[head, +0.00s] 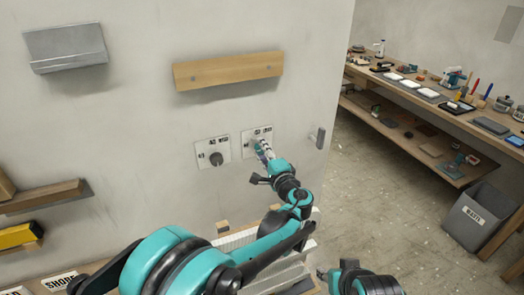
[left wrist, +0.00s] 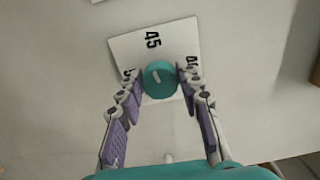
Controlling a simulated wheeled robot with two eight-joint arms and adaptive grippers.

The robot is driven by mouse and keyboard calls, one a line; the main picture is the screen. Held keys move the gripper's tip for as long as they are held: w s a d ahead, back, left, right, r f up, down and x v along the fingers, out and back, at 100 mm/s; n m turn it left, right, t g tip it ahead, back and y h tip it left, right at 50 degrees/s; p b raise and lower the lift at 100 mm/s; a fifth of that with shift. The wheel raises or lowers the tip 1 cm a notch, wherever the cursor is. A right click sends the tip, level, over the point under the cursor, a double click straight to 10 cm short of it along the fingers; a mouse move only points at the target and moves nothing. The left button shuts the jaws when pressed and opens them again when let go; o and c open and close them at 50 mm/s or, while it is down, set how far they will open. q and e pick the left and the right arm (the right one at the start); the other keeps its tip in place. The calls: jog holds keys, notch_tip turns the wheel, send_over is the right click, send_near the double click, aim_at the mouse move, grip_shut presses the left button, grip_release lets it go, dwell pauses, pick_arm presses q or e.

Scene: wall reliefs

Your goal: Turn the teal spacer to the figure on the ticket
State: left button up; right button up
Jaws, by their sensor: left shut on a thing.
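The teal spacer (left wrist: 160,79) is a round knob on a pale dial plate (left wrist: 180,42) on the wall. A short pale mark on its face runs roughly up and down, tilted slightly, in the left wrist view. The figure 45 is printed above it; the figures at both sides are partly hidden by the fingers. My left gripper (head: 264,149) is shut on the spacer, one finger on each side. In the head view the gripper covers the spacer. My right gripper (head: 322,273) shows only partly at the bottom, its jaws unclear. I cannot make out the ticket.
A second dial plate with a dark knob (head: 216,159) is just left. A wooden rail (head: 228,71) and a grey metal ledge (head: 66,47) are above. A wall handle (head: 318,136) is right. A workbench with tools (head: 440,95) and a grey bin (head: 480,217) stand at right.

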pick_arm(q)
jog(key=shift+d+n, duration=0.1)
jog(key=shift+n, duration=7.8)
jog(key=o, duration=1.1)
jog(key=shift+w, duration=0.1)
jog(key=shift+o, duration=0.3)
jog(key=shift+w+f, duration=0.15)
jog(key=shift+f, duration=0.05)
jog(key=v, duration=1.2)
